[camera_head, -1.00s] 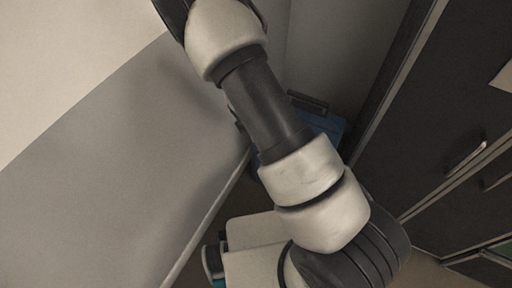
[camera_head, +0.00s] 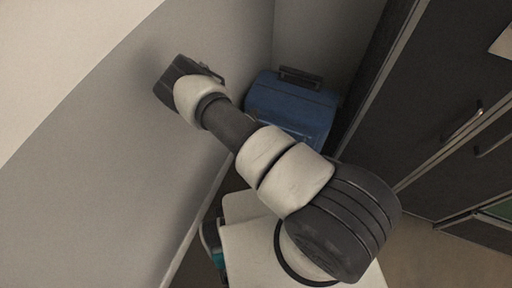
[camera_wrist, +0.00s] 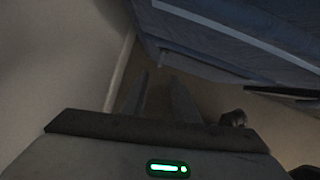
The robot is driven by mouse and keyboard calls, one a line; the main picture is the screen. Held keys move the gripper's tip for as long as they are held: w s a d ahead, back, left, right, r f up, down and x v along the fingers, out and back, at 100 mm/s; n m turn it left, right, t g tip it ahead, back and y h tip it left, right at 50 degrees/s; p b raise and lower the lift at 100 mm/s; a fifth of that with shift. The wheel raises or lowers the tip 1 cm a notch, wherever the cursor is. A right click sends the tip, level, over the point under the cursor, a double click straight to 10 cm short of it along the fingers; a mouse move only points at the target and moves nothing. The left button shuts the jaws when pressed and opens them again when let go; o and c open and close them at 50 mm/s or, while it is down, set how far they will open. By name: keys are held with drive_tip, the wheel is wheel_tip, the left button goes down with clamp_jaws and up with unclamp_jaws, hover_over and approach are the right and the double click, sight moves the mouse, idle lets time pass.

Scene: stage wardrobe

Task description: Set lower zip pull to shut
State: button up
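A blue case (camera_head: 290,105) with a dark handle (camera_head: 300,77) stands at the back, between the grey wall and the dark cabinets. In the wrist view a blue surface with pale bands (camera_wrist: 235,40), seemingly the same case, fills the upper right. No zip pull can be made out in either view.
A grey wall or panel (camera_head: 100,165) runs along the left, close to my arm. Dark cabinets with metal handles (camera_head: 461,120) stand at the right. Bare floor (camera_head: 440,262) shows at the lower right. In the wrist view a pale edge strip (camera_wrist: 120,72) lies left of the fingers.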

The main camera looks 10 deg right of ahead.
drive_tip(key=b+x, duration=0.2)
drive_tip(key=x, duration=0.7)
drive_tip(key=shift+f+b, duration=0.2)
drive_tip(key=shift+b, duration=0.1)
clamp_jaws()
idle(0.9)
